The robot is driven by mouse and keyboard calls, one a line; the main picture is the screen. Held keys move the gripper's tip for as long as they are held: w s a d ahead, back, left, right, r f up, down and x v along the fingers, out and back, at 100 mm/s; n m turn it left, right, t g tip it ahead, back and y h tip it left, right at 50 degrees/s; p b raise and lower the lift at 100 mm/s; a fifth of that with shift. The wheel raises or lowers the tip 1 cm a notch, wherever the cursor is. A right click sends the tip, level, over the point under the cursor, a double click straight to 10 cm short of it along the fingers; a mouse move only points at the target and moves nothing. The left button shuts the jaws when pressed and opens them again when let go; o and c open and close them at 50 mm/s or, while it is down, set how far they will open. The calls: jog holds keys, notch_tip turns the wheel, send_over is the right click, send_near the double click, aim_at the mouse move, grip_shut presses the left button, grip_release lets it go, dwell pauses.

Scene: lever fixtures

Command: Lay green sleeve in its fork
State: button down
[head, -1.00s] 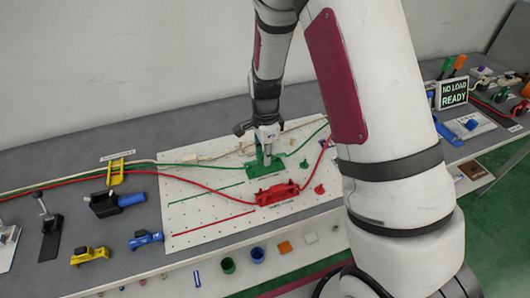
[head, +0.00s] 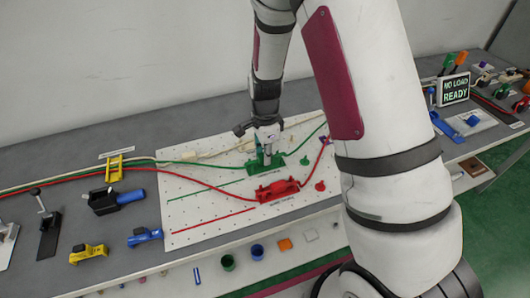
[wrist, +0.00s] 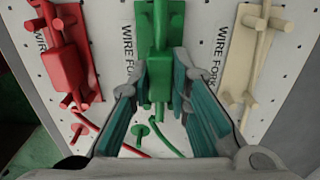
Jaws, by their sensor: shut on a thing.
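The green wire fork (head: 265,168) stands on the white pegboard, with a green wire running to it from the left. In the wrist view the green fork and sleeve (wrist: 158,40) lie straight ahead, between my fingers. My gripper (wrist: 160,88) is shut on the green sleeve; the fingers stand on either side of it. In the head view my gripper (head: 266,150) points down over the green fork. The fingers partly hide the sleeve, so I cannot tell whether it is seated in the fork or just above it.
A red fork with a red sleeve (wrist: 70,50) is on the left in the wrist view, and a cream fork (wrist: 250,50) on the right. The pegboard (head: 190,232) has clear room at front left. A yellow fork (head: 114,169) carries wires farther left.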

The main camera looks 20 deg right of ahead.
jog(key=shift+f, duration=0.6)
dwell(0.4)
jog(key=c, duration=0.9)
grip_release()
jog(key=shift+c, duration=0.2)
jog(key=shift+r, duration=0.1)
jog(key=shift+r+p, duration=1.75)
jog(key=shift+r, duration=1.65)
